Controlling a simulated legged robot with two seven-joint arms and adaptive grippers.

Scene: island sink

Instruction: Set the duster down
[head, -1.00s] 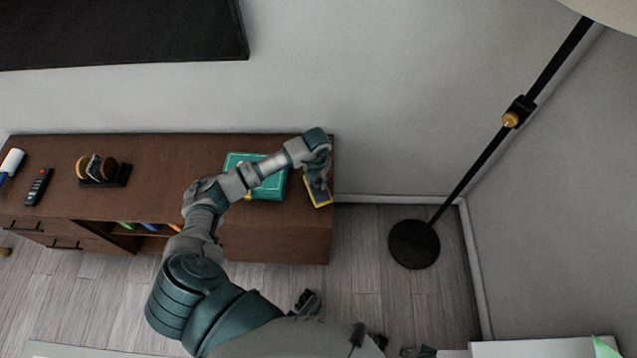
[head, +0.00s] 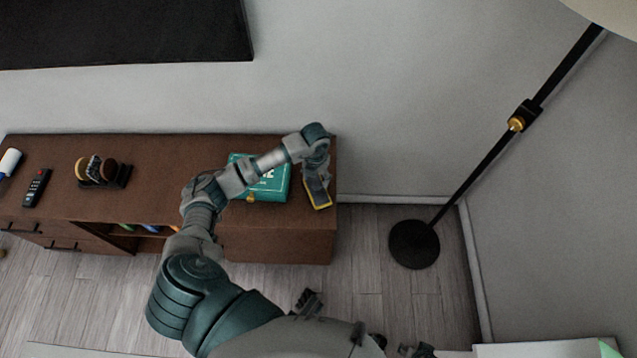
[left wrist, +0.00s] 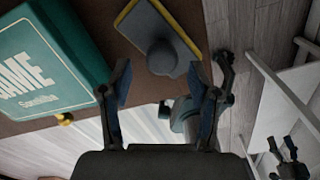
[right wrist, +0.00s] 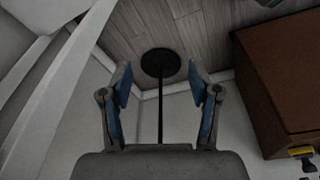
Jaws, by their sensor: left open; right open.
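The duster (head: 318,194), a dark grey block with a yellow edge, lies at the right end of the brown cabinet. In the left wrist view the duster (left wrist: 142,24) lies flat, its rounded grey handle facing me. My left gripper (head: 317,173) is over it in the head view and partly covers it. In the left wrist view my left gripper (left wrist: 159,82) is open, with the handle just beyond the fingertips and nothing held. My right gripper (right wrist: 160,76) is open and empty; the duster's yellow edge (right wrist: 301,151) shows at far right there.
A teal game box (head: 274,186) lies just left of the duster on the cabinet (head: 285,238). A remote (head: 37,187) and a dark rack (head: 108,181) sit farther left. A floor lamp's base (head: 414,244) stands right of the cabinet. The cabinet's right edge is close to the duster.

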